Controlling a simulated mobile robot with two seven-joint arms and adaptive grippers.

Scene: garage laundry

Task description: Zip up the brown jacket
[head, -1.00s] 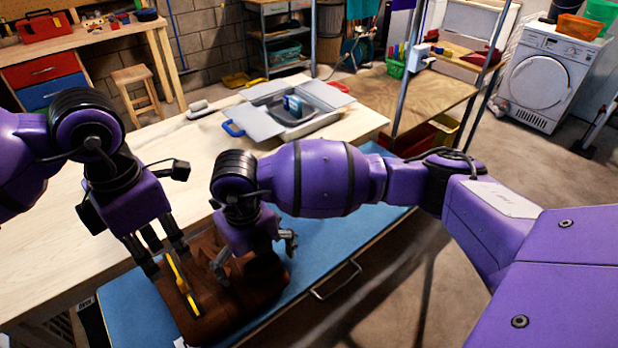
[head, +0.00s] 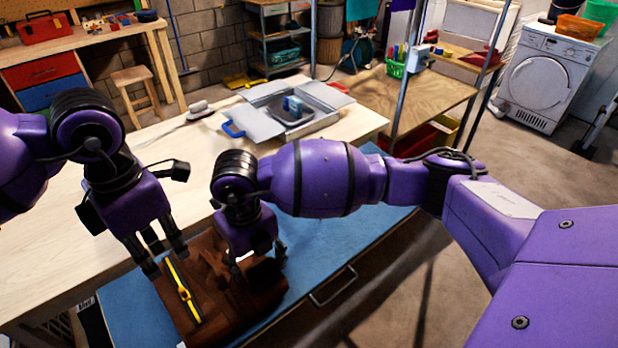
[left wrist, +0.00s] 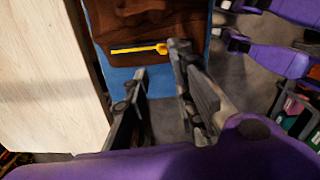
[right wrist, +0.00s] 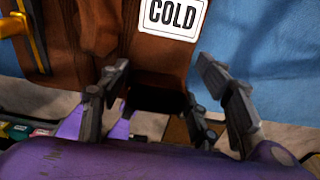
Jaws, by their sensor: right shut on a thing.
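The brown jacket (head: 222,315) lies on the blue surface, with a yellow zip (head: 175,275) along its left part. A yellow slider (head: 185,294) sits partway along the zip; the left wrist view shows it too (left wrist: 161,48). My left gripper (head: 165,258) is open and empty by the zip's far end. My right gripper (head: 259,266) is on the jacket's right part, to the right of the zip. In the right wrist view its fingers stand either side of brown cloth (right wrist: 160,60) and hold it. A white "COLD" label (right wrist: 172,15) shows there. The exact contact is hidden.
The blue surface (head: 340,232) is clear to the right of the jacket. A pale wooden table (head: 150,148) lies beyond, with an open grey case (head: 255,120) and an iron-like item (head: 200,110). A metal handle (head: 335,288) sits on the front edge.

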